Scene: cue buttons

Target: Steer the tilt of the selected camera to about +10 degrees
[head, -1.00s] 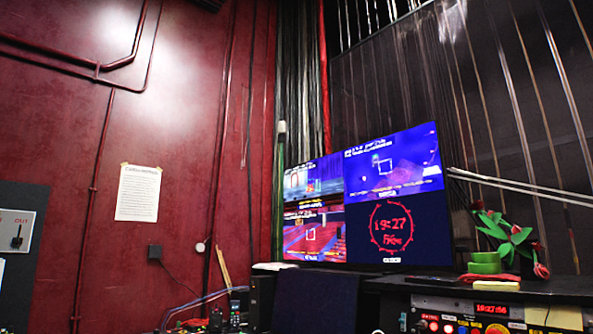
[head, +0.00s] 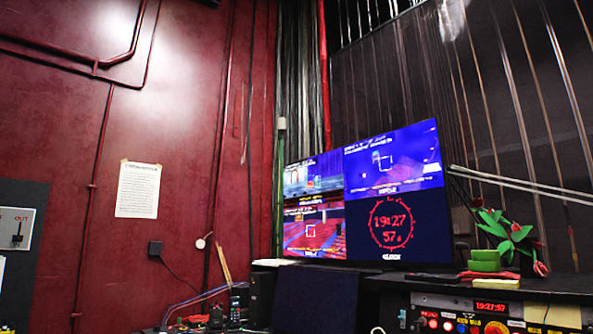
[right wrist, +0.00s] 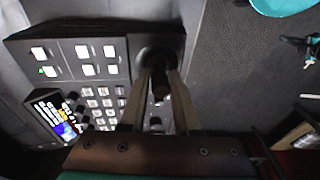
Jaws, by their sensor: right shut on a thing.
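In the right wrist view, a dark control panel (right wrist: 70,38) carries lit white buttons, small knobs and a small coloured display (right wrist: 58,115). My right gripper (right wrist: 160,80) is at the panel's right part, its two fingers closed around a dark joystick (right wrist: 159,88). The joystick's lower part is hard to make out. In the head view, a large screen (head: 362,195) is split into several pictures. The upper right picture (head: 405,165) is blue with a white square marker. The text over it is too small to read. The left gripper is not in view.
A rack (head: 480,315) with a red clock display and coloured buttons stands at the lower right, with a plant (head: 510,235) on top. In the wrist view, a teal round thing (right wrist: 285,5) and keys (right wrist: 312,48) lie on the dark surface to the right.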

